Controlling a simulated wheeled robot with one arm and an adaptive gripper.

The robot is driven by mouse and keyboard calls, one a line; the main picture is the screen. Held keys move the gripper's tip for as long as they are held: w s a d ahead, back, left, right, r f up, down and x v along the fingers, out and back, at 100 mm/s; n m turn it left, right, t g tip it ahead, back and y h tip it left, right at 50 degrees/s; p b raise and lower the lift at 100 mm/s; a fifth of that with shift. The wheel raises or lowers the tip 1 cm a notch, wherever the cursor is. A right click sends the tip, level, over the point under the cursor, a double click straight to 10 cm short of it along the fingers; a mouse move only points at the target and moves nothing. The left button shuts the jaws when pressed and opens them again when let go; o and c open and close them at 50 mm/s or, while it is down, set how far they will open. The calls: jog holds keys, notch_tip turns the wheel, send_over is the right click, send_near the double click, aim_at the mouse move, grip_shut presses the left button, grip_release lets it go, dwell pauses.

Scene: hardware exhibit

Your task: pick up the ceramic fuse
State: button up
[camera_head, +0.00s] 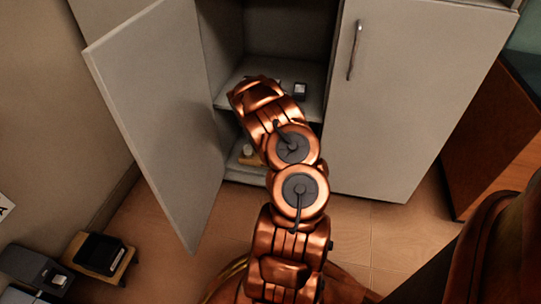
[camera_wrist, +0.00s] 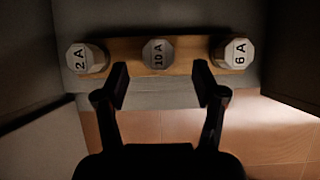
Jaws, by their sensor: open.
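Three ceramic fuses with pale faceted faces show in the wrist view. They sit in a row on a wooden board (camera_wrist: 126,49): one marked 2 A (camera_wrist: 84,58) at left, one marked 10 A (camera_wrist: 158,54) in the middle, one marked 6 A (camera_wrist: 231,52) at right. My gripper (camera_wrist: 160,82) is open and empty. Its fingertips lie to either side of the 10 A fuse in the picture, a little below it; I cannot tell the height gap. In the head view a pale fuse (camera_head: 248,150) shows at the cabinet's bottom; my arm hides the gripper and the other fuses.
The cabinet's left door (camera_head: 160,120) stands open; its right door (camera_head: 410,90) is shut. Small items stand on the floor at the lower left. A brown cabinet (camera_head: 495,140) is at right.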

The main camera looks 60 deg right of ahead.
jog(key=shift+b+x, duration=1.6)
jog(key=shift+x, duration=1.25)
jog(key=shift+a, duration=0.15)
jog(key=c, duration=1.2)
jog(key=shift+r, duration=0.1)
jog(key=shift+r+p, duration=1.55)
jog(key=shift+r, duration=0.35)
jog(key=shift+s+a+f, duration=0.15)
jog(key=shift+s+a, duration=0.05)
jog(key=shift+s, duration=0.1)
jog(key=s+a+r+p, duration=0.1)
jog(key=s+a, duration=0.8)
jog(key=s, duration=0.2)
jog(key=shift+s+a+r, duration=0.15)
jog(key=shift+s+a, duration=0.1)
jog(key=shift+a, duration=0.1)
